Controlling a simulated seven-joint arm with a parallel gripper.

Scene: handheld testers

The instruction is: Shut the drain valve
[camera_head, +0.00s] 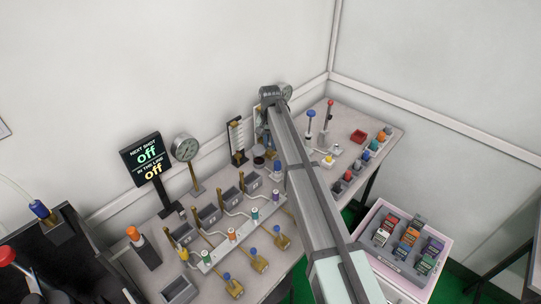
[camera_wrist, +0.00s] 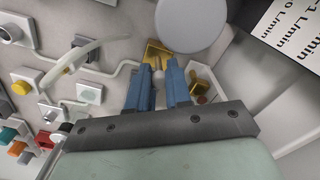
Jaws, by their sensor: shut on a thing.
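In the wrist view, the two blue fingers of my gripper (camera_wrist: 158,76) point at a brass fitting (camera_wrist: 157,50) and are closed around a small pale piece in front of it. I take this fitting to be the drain valve, but no label on it can be read. The fingers hide part of it, so its handle position is unclear. In the head view, my arm reaches across to the back of the bench and covers most of the gripper and the fitting.
A grey disc (camera_wrist: 190,22) and a printed flow sheet (camera_wrist: 290,30) stand close by. Brass valves with blue knobs (camera_head: 251,259), a gauge (camera_head: 186,148), and a display (camera_head: 147,160) reading off twice stand on the bench. A pink-rimmed tray (camera_head: 440,262) is at right.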

